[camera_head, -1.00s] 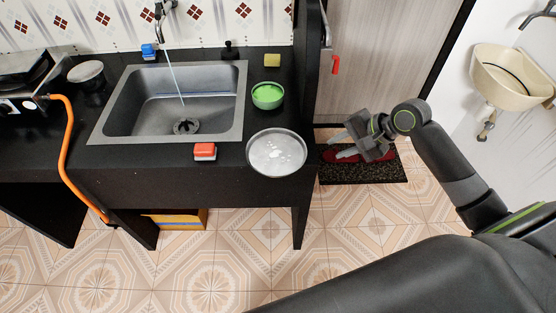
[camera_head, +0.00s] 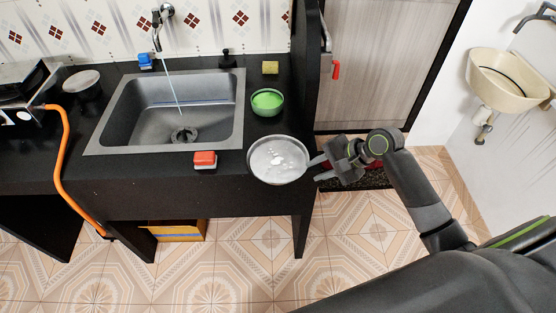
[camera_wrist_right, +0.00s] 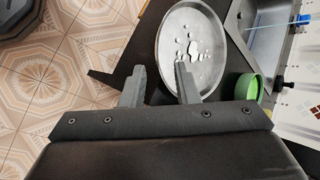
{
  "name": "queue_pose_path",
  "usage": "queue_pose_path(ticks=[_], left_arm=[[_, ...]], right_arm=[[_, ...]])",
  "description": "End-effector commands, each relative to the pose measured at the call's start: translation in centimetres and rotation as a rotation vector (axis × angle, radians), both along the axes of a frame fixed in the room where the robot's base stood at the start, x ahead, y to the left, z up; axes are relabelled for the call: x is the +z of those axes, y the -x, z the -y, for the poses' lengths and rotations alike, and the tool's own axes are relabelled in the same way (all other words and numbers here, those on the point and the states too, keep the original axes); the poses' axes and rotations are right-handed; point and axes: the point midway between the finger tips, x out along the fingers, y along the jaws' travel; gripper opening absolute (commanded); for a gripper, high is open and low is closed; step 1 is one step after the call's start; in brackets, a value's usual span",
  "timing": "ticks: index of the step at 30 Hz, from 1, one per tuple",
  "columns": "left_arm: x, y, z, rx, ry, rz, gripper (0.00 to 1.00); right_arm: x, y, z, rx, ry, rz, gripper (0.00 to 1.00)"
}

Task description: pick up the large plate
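The large plate (camera_head: 277,160) is a round grey metal plate with whitish spots on it. It lies at the right front corner of the black counter, right of the sink. In the right wrist view the plate (camera_wrist_right: 193,40) lies ahead of the fingers. My right gripper (camera_head: 314,170) is at the plate's right edge, its fingers apart. In the right wrist view the gripper (camera_wrist_right: 160,80) is open, with one finger overlapping the plate's near rim and the other off the plate. I cannot tell whether it touches. My left gripper is not in view.
A green bowl (camera_head: 267,102) stands behind the plate. A red and white block (camera_head: 205,160) sits at the sink's front edge. Water runs into the sink (camera_head: 140,138). A tall dark panel (camera_head: 308,80) rises at the counter's right end. The floor in front is clear.

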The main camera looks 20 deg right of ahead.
Motion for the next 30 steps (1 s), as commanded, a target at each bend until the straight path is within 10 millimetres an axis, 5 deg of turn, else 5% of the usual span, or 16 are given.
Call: queue_pose_path(ticks=[21,30], left_arm=[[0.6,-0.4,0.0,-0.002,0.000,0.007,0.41],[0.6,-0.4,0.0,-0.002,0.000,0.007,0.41]], right_arm=[[-5.9,-2.9,-3.8,0.001,-0.001,0.000,0.28],[-6.2,-3.0,-4.0,0.000,0.002,0.000,0.28]])
